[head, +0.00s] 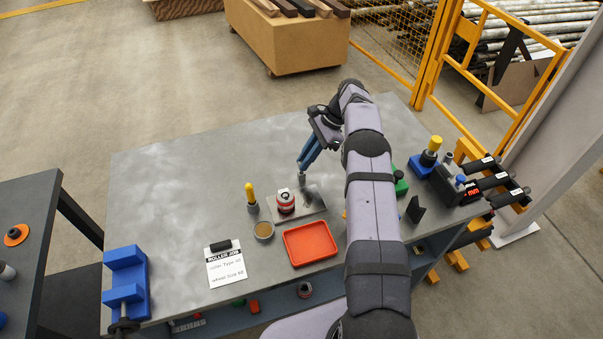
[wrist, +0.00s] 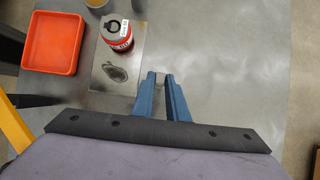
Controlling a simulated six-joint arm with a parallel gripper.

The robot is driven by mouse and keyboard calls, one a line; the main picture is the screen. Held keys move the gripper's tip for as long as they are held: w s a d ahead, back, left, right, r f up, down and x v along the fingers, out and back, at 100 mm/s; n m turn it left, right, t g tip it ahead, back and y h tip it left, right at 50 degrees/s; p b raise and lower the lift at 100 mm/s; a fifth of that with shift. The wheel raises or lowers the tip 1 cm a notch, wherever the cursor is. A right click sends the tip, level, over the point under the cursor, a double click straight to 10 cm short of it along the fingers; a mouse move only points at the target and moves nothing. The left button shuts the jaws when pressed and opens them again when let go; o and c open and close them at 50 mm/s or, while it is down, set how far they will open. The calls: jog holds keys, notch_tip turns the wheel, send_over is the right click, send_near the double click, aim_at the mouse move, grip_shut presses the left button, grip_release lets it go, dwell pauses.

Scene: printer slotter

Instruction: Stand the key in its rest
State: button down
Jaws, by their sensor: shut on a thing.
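My gripper (head: 301,168) has its two blue fingers almost together, above the far side of the grey workbench. A small grey piece, which I take to be the key (head: 302,181), shows just below the fingertips in the head view. In the wrist view the fingertips (wrist: 160,76) hide most of what is between them. I cannot tell the key's shape or its exact tilt. I cannot make out with certainty which object is its rest. A thin metal plate (head: 312,197) lies close by; a dark oval mark shows on it in the wrist view (wrist: 117,74).
A red-and-white can (head: 285,203) stands on the plate. An orange tray (head: 310,244), a round cup (head: 263,231), a yellow-handled tool (head: 251,196) and a job card (head: 225,265) are nearer. A blue fixture (head: 126,282) is at left. The bench's left half is mostly clear.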

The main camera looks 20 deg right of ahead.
jog(key=shift+f+b, duration=0.9)
jog(key=shift+f, duration=0.3)
dwell(0.9)
jog(key=c, duration=1.7)
grip_release()
jog(key=shift+o, duration=0.2)
jog(key=shift+r, duration=0.1)
notch_tip(320, 180, up, 10)
jog(key=b, duration=0.2)
jog(key=shift+b, duration=0.3)
